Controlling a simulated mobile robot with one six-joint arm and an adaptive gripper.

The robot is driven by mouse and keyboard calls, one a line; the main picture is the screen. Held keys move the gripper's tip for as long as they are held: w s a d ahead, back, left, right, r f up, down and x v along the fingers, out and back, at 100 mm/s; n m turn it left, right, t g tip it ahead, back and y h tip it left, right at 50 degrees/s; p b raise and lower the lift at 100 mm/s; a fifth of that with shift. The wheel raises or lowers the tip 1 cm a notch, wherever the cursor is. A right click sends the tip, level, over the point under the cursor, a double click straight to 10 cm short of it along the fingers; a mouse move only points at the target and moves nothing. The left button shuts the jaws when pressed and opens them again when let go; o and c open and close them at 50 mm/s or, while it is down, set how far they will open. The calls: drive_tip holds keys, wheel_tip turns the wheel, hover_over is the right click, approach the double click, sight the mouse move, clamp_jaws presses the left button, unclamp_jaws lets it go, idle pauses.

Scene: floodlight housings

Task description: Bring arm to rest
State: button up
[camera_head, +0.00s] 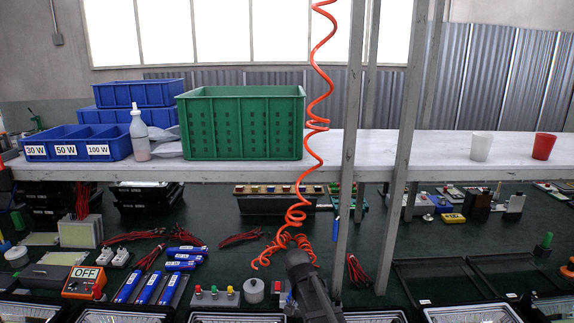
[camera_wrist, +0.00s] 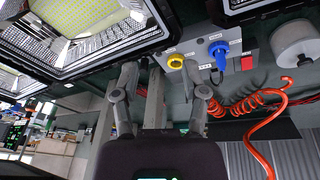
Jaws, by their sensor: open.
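My gripper (camera_wrist: 164,85) shows in the wrist view with its two fingers spread apart and nothing between them. The wrist picture is upside down. A dark grey part of my arm (camera_head: 308,285) rises from the bottom edge of the head view, in front of the bench. Its lower end is out of the frame.
An orange coiled hose (camera_head: 318,120) hangs close to my arm. Grey posts (camera_head: 348,150) stand right of it. A white shelf (camera_head: 400,146) carries a green crate (camera_head: 240,125) and blue bins (camera_head: 75,143). Floodlight housings (camera_wrist: 85,40) line the front; tools and wires cover the bench.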

drive_tip(key=s+d+n+g+y, duration=0.1)
drive_tip(key=s+d+n, duration=0.1)
drive_tip(key=s+d, duration=0.3)
drive_tip(key=s+d+n+g+y, duration=0.1)
drive_tip(key=s+d+n, duration=0.2)
drive_tip(key=s+d, duration=0.3)
drive_tip(key=shift+s+f, duration=0.3)
drive_tip(key=shift+s, duration=1.95)
